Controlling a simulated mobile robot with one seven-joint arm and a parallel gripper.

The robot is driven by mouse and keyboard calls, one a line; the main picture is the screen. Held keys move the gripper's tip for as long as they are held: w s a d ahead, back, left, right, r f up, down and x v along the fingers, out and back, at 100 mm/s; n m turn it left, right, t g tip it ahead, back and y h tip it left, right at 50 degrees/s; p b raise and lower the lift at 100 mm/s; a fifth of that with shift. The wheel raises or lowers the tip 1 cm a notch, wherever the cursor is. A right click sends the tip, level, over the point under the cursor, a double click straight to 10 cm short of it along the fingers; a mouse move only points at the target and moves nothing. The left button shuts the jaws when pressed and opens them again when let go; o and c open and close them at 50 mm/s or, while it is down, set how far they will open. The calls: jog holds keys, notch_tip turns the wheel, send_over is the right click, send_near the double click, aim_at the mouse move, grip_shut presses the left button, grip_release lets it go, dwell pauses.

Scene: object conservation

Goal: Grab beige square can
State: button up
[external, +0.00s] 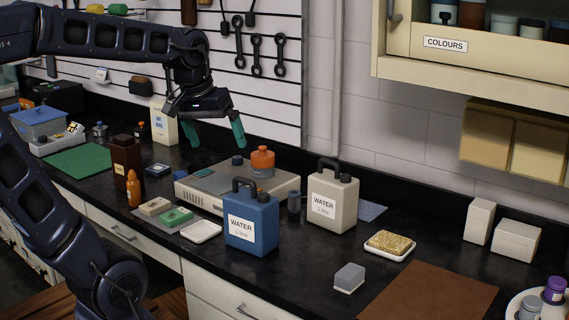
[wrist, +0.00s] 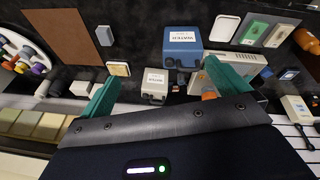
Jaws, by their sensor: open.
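The beige square can (external: 333,203) has a dark handle and cap and a white WATER label. It stands upright on the black worktop, right of the blue WATER can (external: 252,222). In the wrist view the beige can (wrist: 154,84) shows near the middle, between the fingers in the picture, with the blue can (wrist: 182,41) above it. My gripper (external: 216,134) is open and empty. Its teal fingers point down over the back of the grey instrument, up and left of the beige can and apart from it.
An orange container (external: 263,163) and a black knob sit on the grey instrument (external: 205,190) left of the cans. A sponge dish (external: 390,246), a grey block (external: 349,278) and a brown mat (external: 430,292) lie to the right. A wall cabinet (external: 465,60) hangs above right.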

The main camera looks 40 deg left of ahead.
jog(key=w+f+n+g+h, duration=0.15)
jog(key=w+n, duration=0.35)
jog(key=w, duration=1)
jog(key=w+f+n+g+h, duration=0.15)
jog(key=w+n, duration=0.35)
jog(key=w, duration=1.1)
jog(key=w+f+n, duration=0.1)
jog(key=w+f, duration=0.1)
jog(key=w, duration=0.1)
jog(key=w+f+n, duration=0.1)
jog(key=w+f, duration=0.2)
jog(key=w+f+n+g, duration=0.1)
jog(key=w+f, duration=0.1)
jog(key=w, duration=0.2)
jog(key=shift+f+n+h, duration=0.3)
jog(key=shift+n+h, duration=0.1)
jog(key=shift+w+f, duration=0.3)
jog(key=shift+f, duration=0.1)
send_over(332, 176)
jog(key=a, duration=0.1)
notch_tip(332, 176, down, 5)
jog(key=shift+a+x, duration=0.2)
jog(key=shift+x, duration=1.1)
jog(key=shift+a+x, duration=0.15)
jog(key=shift+x, duration=1.15)
jog(key=shift+f, duration=0.1)
jog(key=shift+c, duration=0.2)
